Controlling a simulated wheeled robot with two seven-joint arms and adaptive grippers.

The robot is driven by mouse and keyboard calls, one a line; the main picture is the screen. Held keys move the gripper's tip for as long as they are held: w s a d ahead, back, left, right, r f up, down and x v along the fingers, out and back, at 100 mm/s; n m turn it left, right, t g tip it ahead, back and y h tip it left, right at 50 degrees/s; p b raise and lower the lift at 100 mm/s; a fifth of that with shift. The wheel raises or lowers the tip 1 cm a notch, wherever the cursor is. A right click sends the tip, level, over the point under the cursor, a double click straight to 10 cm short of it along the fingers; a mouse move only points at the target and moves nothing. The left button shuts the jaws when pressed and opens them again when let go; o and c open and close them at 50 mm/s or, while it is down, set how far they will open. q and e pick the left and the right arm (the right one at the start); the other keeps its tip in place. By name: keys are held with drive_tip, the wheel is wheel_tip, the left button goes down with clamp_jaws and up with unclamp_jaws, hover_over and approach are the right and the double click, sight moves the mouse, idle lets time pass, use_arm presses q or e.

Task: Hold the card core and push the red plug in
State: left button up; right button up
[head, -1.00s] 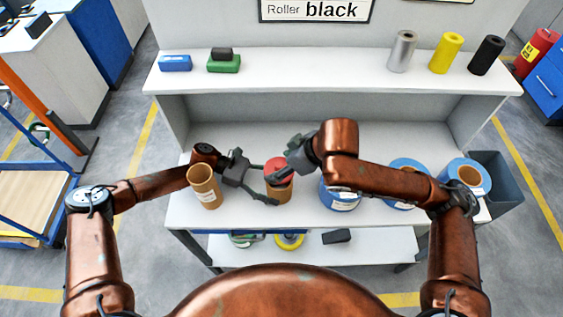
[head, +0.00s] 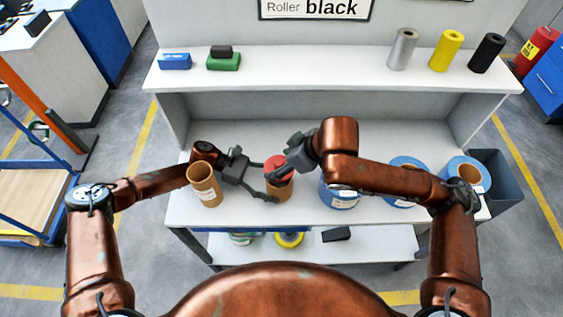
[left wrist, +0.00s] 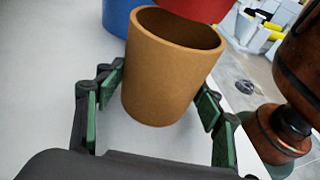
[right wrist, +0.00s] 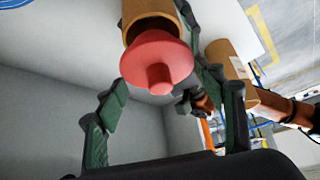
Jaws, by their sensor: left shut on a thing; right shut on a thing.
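The tan card core (head: 279,192) stands on the bench with its mouth up. My left gripper (left wrist: 160,88) is shut on it, with a finger on either side in the left wrist view. The red plug (head: 278,166) shows above the core in the head view. My right gripper (head: 285,172) is shut on the plug. In the right wrist view the plug (right wrist: 158,62), with its small knob, sits in front of the core's mouth (right wrist: 150,22). In the left wrist view the core's hollow shows open below the plug (left wrist: 200,8), which looks apart from the rim.
Another card core (head: 205,188) stands left of my left gripper. Several blue rolls stand on the right, one (head: 340,198) close to the held core. A grey bin (head: 500,178) is at the right end. The upper shelf (head: 300,75) holds rolls and blocks.

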drive_tip(key=shift+f, duration=2.25)
drive_tip(key=o, duration=1.3)
drive_tip(key=shift+c, duration=0.2)
drive_tip(key=v, duration=1.2)
use_arm(q)
drive_tip(key=o, duration=0.9)
drive_tip(key=shift+o, duration=0.2)
